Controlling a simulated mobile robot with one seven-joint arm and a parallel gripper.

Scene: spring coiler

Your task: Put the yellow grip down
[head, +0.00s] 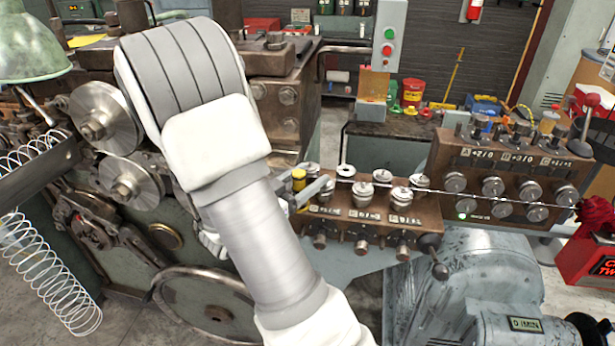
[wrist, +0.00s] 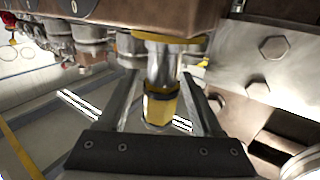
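The yellow grip (head: 299,178) shows in the head view at the left end of the low brown block of rollers, just right of my forearm. In the wrist view the yellow grip (wrist: 160,108) is the end of a short metal post with a dark band, below a yellow-rimmed collar on the brown block. My gripper (wrist: 161,88) has one finger on each side of the post, with a visible gap on both sides. It looks open around the post and not closed on it. In the head view my arm hides most of my gripper (head: 312,190).
The roller block (head: 350,222) has several metal rollers and a black-knobbed lever. A wire (head: 445,192) runs over it to a second roller block (head: 515,165). The coiler with its large rollers (head: 103,118) stands at left, close to my arm. A grey motor (head: 480,290) sits at front right.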

